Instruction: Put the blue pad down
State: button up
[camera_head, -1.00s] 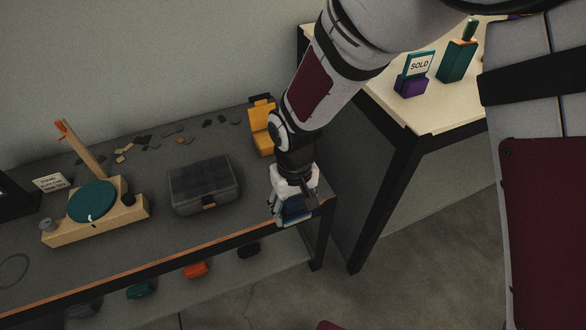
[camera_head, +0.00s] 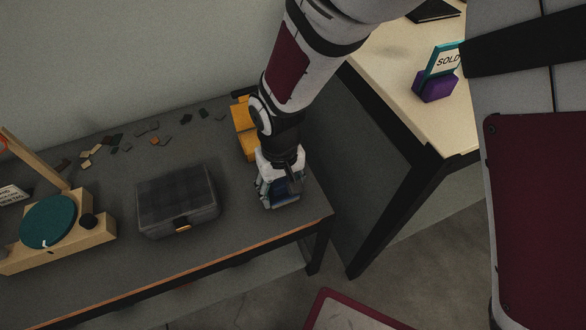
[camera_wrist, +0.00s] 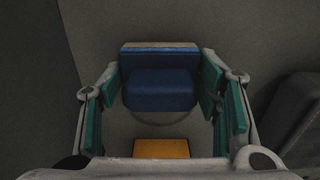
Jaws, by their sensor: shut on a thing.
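The blue pad (camera_wrist: 160,92) is between the fingers of my gripper (camera_wrist: 160,100) in the wrist view, with a pale tan strip along its upper edge. In the head view my gripper (camera_head: 279,194) points down at the right end of the dark table (camera_head: 110,270), shut on the pad (camera_head: 287,193), which is mostly hidden by the fingers. I cannot tell whether the pad touches the tabletop or hangs just above it.
A yellow-orange stand (camera_head: 243,125) is just behind my gripper; a dark lidded case (camera_head: 178,198) lies to its left. A wooden press with a green disc (camera_head: 48,222) is further left. A pale table with a SOLD sign (camera_head: 446,62) stands at right.

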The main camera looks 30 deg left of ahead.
aim_at(281, 182)
jog(key=shift+f, duration=0.3)
jog(key=shift+f, duration=0.1)
jog(key=o, duration=1.1)
notch_tip(281, 182, up, 12)
jog(key=p, duration=0.3)
jog(key=shift+p, duration=0.35)
